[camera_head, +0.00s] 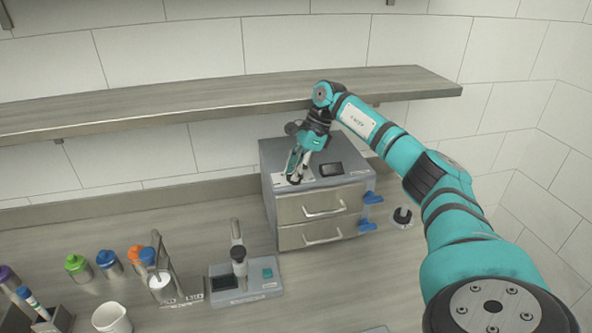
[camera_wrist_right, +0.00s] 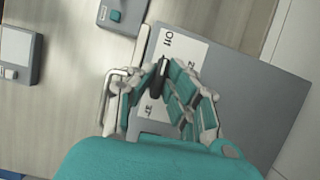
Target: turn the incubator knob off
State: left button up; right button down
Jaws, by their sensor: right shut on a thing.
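The incubator (camera_head: 348,186) is a grey box with two silver drawers, standing against the back wall under the shelf. My right gripper (camera_head: 294,177) is over the front left of its top, pointing down. In the right wrist view, the gripper (camera_wrist_right: 158,73) is shut on the dark knob (camera_wrist_right: 157,84), with a finger on either side. The knob sits on a white label plate (camera_wrist_right: 180,52) with printed marks. The fingers hide part of the plate, and the knob's setting cannot be made out. My left gripper is not in view.
A wooden shelf (camera_head: 220,98) runs above the incubator, close to my right arm. A small dark screen (camera_head: 331,169) lies beside the gripper. Blue clips (camera_head: 371,198) stick out at the incubator's right. A grey device (camera_head: 246,284) and several bottles stand to the left.

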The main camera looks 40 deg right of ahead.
jog(key=c, duration=1.4)
grip_release()
jog(key=shift+d, duration=0.1)
jog(key=shift+o, duration=0.2)
jog(key=v, duration=0.7)
jog(key=shift+r, duration=0.25)
jog(key=shift+s+d+f, duration=0.1)
